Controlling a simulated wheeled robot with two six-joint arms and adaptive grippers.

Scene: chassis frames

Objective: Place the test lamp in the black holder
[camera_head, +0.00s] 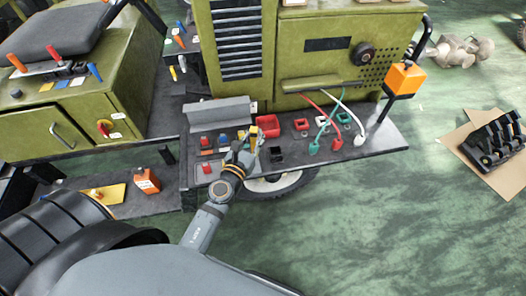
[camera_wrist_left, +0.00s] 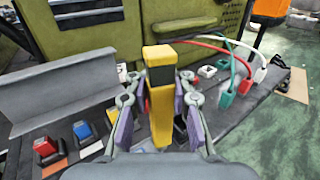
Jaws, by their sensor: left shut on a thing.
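The test lamp, a yellow upright body with a black band near its top, stands between the fingers of my left gripper in the left wrist view (camera_wrist_left: 160,65). In the head view its yellow top (camera_head: 254,131) shows just above the fingers. My left gripper (camera_head: 248,150) is shut on it, over the dark shelf; its purple-padded fingers flank the lamp in the left wrist view (camera_wrist_left: 160,108). A small black piece (camera_head: 276,154), which looks like the black holder, sits on the shelf just right of the gripper.
A red bin (camera_head: 268,125) stands behind the holder. Red, white and green cables (camera_head: 330,122) arch over the shelf to the right. A grey angled plate (camera_head: 218,111) and coloured blocks (camera_head: 206,141) are at the left. An orange lamp post (camera_head: 405,78) rises at the right end.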

